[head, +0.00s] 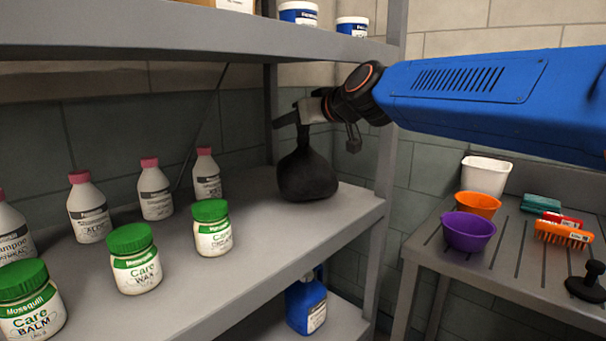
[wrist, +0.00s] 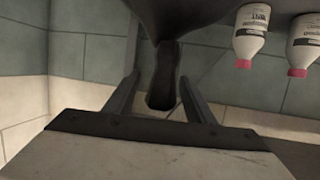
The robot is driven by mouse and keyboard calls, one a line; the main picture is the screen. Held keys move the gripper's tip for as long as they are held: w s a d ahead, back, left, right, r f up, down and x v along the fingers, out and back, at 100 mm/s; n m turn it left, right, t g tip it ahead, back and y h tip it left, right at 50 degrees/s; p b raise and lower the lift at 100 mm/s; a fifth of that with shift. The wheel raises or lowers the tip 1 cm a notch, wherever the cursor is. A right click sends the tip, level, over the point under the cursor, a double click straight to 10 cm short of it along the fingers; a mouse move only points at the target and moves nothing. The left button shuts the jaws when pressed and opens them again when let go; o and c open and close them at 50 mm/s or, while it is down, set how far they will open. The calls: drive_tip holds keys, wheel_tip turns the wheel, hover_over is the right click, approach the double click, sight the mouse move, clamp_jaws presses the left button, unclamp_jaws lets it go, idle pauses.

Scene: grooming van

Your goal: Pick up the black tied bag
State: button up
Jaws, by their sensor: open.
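The black tied bag (head: 306,175) stands upright on the middle shelf (head: 262,240), near its right end. Its narrow tied neck points up. My gripper (head: 290,119) is at the height of the neck, just above the bag's body. In the wrist view the neck (wrist: 164,80) lies between the two open fingers (wrist: 160,95), with a gap visible on each side. The wrist picture appears upside down, with the bag's dark body at the top edge. Whether either finger touches the neck cannot be told.
White bottles with pink caps (head: 155,190) and green-lidded jars (head: 212,228) stand left of the bag. An upper shelf (head: 180,30) hangs above, and a shelf post (head: 388,165) stands to the right. A blue jug (head: 306,305) is below. A metal table (head: 480,265) holds bowls and brushes.

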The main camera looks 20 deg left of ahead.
clamp_jaws()
drive_tip(key=shift+r, duration=0.1)
